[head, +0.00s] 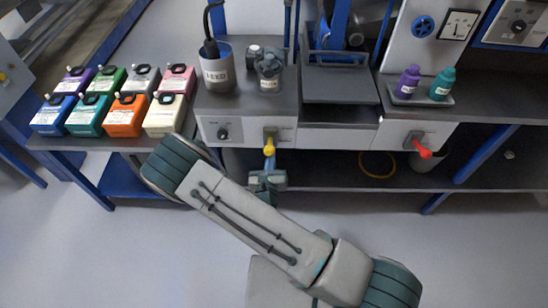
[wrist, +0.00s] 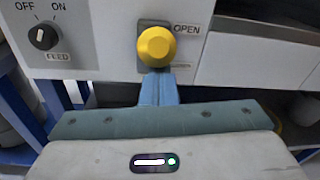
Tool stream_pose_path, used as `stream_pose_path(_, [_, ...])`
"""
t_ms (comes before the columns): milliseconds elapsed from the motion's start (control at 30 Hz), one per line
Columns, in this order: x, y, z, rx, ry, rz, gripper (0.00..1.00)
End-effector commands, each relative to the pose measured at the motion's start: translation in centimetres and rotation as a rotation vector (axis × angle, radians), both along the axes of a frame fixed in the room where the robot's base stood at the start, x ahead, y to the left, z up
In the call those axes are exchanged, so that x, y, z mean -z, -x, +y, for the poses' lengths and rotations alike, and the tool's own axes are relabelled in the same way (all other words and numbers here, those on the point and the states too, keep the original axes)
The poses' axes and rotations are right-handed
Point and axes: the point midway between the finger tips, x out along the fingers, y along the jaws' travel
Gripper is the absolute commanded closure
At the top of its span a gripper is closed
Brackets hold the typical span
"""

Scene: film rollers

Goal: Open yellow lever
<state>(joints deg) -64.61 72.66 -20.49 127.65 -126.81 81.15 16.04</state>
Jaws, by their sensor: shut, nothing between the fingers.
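The yellow lever (head: 269,149) sits on the front panel of the machine, below the counter with the FEED container. In the wrist view its round yellow knob (wrist: 157,46) faces me, on a dark plate with the word OPEN to its right. My gripper (head: 268,168) is shut, with its blue fingers (wrist: 158,88) just below the knob. The fingertips are close under the knob; I cannot tell whether they touch it. Nothing is between the fingers. The lever's shaft is hidden behind the knob in the wrist view.
A black ON/OFF knob (wrist: 43,37) marked FEED is left of the lever. A red lever (head: 420,150) is on the right panel. Several coloured containers (head: 125,115) stand on the left table. A dark lower shelf (head: 340,178) runs behind my gripper. Open floor lies in front.

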Motion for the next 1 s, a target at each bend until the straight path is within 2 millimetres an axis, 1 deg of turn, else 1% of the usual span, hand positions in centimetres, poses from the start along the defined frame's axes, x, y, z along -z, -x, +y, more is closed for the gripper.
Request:
stream_pose_path(100, [-0.4, 0.0, 0.1, -0.002, 0.000, -0.005, 1.00])
stream_pose_path(667, [-0.6, -0.2, 0.1, -0.001, -0.002, -0.014, 1.00])
stream_pose_path(833, [0.4, -0.3, -0.1, 0.000, -0.002, -0.013, 1.00])
stream_pose_path(1000, [2.5, -0.5, -0.4, -0.001, 0.000, -0.006, 1.00])
